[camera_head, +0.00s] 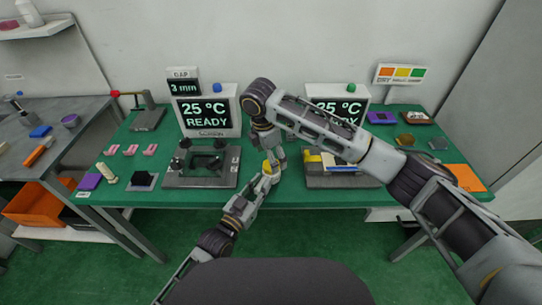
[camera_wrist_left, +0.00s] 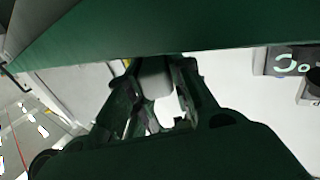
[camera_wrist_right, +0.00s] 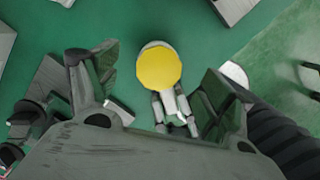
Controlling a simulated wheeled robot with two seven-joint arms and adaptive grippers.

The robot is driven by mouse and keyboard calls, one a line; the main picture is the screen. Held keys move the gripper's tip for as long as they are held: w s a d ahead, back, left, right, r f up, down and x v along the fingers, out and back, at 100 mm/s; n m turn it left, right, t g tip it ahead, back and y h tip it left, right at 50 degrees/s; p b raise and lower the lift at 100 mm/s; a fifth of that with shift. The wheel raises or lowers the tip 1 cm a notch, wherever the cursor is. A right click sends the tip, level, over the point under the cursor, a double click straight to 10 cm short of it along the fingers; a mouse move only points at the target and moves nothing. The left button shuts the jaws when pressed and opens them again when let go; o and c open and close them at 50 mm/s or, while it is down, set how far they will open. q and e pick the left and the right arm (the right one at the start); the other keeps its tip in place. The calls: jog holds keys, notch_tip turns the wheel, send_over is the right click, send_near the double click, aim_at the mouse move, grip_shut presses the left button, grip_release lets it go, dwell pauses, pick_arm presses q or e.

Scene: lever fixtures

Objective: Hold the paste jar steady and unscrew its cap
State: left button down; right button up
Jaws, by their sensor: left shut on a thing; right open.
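The paste jar is pale with a round yellow cap (camera_wrist_right: 159,68), seen from above in the right wrist view. In the head view the jar (camera_head: 271,172) stands upright near the table's front edge. My left gripper (camera_head: 264,179) is shut on the jar's body from the front; the pale body (camera_wrist_left: 153,74) sits between its fingers in the left wrist view. My right gripper (camera_wrist_right: 158,70) points down over the cap with its fingers open, one to each side. They look apart from the cap. In the head view the right gripper (camera_head: 277,160) partly hides the jar.
The green table (camera_head: 262,196) has a dark fixture plate (camera_head: 200,180) left of the jar and another fixture (camera_head: 345,181) to its right. Two display boxes stand behind, the left one (camera_head: 208,117) reading 25 °C READY. A strip of bare table lies in front.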

jog(key=shift+m, duration=1)
jog(key=shift+f, duration=0.35)
jog(key=shift+f, duration=1.1)
jog(key=shift+f, duration=0.1)
jog(key=shift+d, duration=0.1)
jog(key=c, duration=0.9)
jog(key=shift+f, duration=0.2)
jog(key=c, duration=0.4)
jog(key=shift+o, duration=0.2)
